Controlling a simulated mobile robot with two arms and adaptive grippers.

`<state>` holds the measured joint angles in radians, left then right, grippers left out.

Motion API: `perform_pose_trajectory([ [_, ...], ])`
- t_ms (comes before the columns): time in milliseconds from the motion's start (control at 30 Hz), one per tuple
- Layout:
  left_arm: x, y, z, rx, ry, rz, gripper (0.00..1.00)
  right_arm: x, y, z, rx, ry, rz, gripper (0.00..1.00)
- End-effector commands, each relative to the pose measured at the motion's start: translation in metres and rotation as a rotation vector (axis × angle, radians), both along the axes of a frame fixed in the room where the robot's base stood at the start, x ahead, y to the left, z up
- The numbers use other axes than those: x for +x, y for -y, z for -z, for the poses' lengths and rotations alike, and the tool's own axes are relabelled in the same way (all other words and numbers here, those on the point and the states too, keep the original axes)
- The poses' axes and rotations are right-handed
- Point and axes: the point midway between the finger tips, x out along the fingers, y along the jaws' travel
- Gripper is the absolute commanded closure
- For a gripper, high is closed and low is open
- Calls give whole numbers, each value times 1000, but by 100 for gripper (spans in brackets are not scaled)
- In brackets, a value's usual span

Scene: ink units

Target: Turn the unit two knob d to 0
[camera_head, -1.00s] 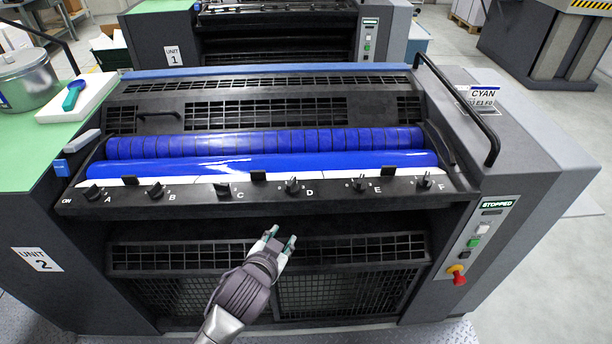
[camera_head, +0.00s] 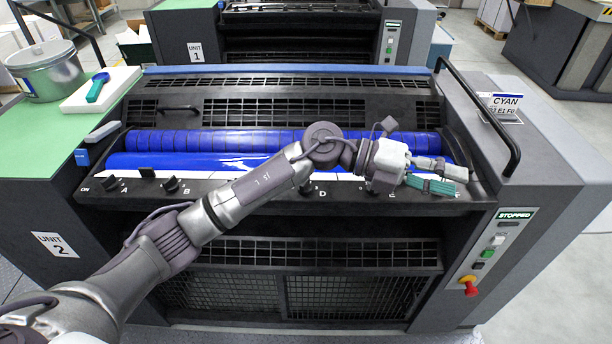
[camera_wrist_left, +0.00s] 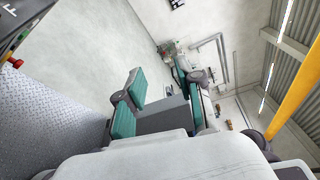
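Unit two is the machine in front, with its "UNIT 2" label (camera_head: 55,244) at the left. Knob D (camera_head: 306,188) sits on the black front rail beside its letter D, partly covered by my left arm; its pointer setting cannot be read. My left gripper (camera_head: 455,178) points right over the E–F end of the rail, well right of knob D, with its teal-padded fingers apart and nothing between them. The fingers also show in the left wrist view (camera_wrist_left: 130,104), facing floor and wall. My right gripper is out of view.
Knobs A (camera_head: 110,184) and B (camera_head: 171,185) show at the left; my arm and gripper hide much of C, E and F. A blue roller (camera_head: 190,162) lies behind the rail. A black handrail (camera_head: 510,140) and the red stop button (camera_head: 470,287) are at the right.

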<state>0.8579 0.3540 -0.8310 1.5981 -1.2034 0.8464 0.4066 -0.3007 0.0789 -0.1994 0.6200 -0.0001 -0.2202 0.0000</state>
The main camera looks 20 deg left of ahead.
Motion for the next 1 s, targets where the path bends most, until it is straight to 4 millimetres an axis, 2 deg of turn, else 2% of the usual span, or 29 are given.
perform_pose_trajectory([
  [67,12,-20,20,270,81,73,64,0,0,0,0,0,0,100],
  [167,34,-69,42,629,121,117,64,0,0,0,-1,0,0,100],
  [200,44,-94,45,768,124,116,64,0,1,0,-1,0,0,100],
  [267,58,-134,44,960,110,100,64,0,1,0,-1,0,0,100],
  [300,65,-160,39,1073,93,82,64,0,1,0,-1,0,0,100],
  [400,76,-214,21,1290,41,26,64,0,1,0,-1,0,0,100],
  [500,80,-248,6,1418,-4,-17,64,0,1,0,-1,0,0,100],
  [600,80,-262,0,1472,-29,-35,64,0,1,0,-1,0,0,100],
  [733,79,-264,10,1479,-35,-35,64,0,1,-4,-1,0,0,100],
  [867,79,-264,33,1478,-35,-32,64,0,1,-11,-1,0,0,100],
  [1000,78,-263,63,1476,-35,-30,64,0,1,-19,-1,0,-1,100],
])
